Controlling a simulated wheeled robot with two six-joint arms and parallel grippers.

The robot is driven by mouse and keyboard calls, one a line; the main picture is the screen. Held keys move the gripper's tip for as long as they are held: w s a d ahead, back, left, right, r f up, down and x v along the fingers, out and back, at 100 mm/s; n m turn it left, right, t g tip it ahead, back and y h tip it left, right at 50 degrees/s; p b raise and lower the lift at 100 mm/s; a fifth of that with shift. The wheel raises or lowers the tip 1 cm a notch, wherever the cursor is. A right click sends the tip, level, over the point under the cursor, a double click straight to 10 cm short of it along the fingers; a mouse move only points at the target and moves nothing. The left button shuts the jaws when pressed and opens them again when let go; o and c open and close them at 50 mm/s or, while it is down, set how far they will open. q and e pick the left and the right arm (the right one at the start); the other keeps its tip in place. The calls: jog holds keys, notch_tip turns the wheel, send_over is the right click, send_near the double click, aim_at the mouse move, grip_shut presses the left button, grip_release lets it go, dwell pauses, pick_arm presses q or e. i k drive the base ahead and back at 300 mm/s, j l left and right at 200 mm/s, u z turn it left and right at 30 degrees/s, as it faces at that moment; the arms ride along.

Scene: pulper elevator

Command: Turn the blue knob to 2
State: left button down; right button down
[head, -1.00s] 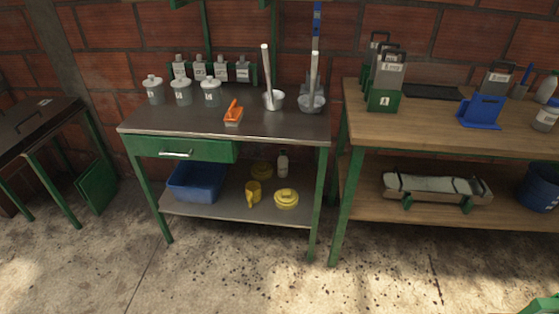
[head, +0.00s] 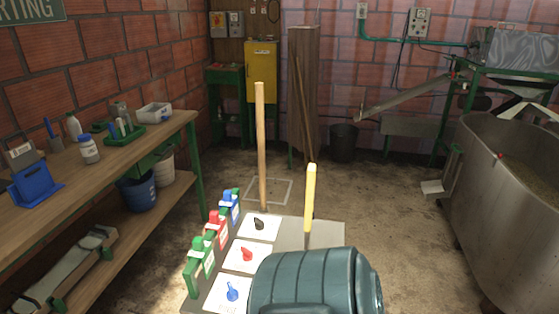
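The blue knob (head: 232,291) is at the bottom of the head view, on a white plate (head: 227,304) low in front of me. Its narrow end appears to point up in the picture. The markings on the plate are too small to read, so I cannot tell which number it points at. A red knob (head: 247,254) and a black knob (head: 259,223) sit on similar white plates farther back in the same row. Neither of my grippers is in view.
A ribbed teal rounded object (head: 312,281) stands right beside the knobs. Green, red and blue holders line their left side. A wooden workbench (head: 140,143) runs along the left wall. A large metal tank (head: 505,200) stands right. Open floor (head: 400,220) lies between.

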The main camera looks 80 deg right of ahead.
aim_at(232, 295)
jog(key=z, duration=2.4)
